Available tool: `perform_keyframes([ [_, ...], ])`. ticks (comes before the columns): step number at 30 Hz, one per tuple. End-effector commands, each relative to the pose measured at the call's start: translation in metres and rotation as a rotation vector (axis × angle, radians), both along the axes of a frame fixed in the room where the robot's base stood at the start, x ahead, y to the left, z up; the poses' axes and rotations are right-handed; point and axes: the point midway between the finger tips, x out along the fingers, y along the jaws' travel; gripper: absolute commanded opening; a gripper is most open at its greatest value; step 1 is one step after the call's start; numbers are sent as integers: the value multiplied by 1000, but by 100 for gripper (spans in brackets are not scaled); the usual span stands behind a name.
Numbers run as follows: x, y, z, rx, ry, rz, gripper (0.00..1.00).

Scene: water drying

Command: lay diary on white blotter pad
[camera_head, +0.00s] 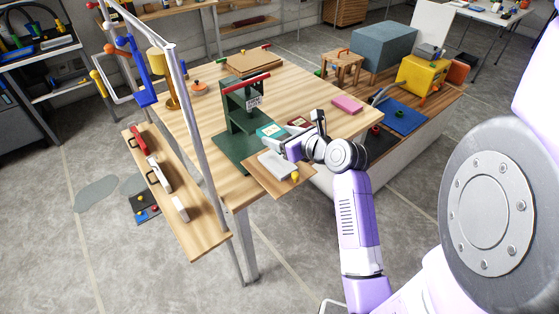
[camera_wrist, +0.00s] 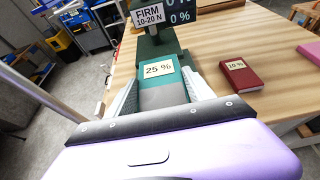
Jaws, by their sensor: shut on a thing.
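A teal book (camera_wrist: 158,72) with a "25 %" label is between the fingers of my gripper (camera_wrist: 160,95), which is shut on it. In the head view the teal book (camera_head: 270,131) shows at the tip of my gripper (camera_head: 279,143), above the table's near edge. No title shows which book is the diary. A pale slab (camera_head: 274,165), which looks like the white blotter pad, lies on a small wooden board just below my gripper. A dark red book (camera_wrist: 240,75) labelled "10 %" lies on the table to the right; it also shows in the head view (camera_head: 298,122).
A dark green press (camera_head: 238,115) with a red handle and a "FIRM 10-20 N" sign (camera_wrist: 148,14) stands close beside my gripper. A pink book (camera_head: 347,105) lies farther right. A yellow knob (camera_head: 295,178) is at the board's edge. Bare tabletop lies behind the books.

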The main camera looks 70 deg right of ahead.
Motion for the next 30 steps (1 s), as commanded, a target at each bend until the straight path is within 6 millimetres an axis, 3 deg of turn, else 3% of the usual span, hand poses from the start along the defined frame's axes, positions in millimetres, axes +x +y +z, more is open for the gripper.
perform_keyframes([
  [1, -1, 0, -16, 6, 1, -3, 19],
  [3, -1, 0, -28, 4, 1, -2, 19],
  [13, 0, 0, -54, 1, 0, 0, 19],
  [21, 0, 0, -89, 1, -1, -2, 19],
  [30, 0, 0, -90, 0, 0, 0, 19],
])
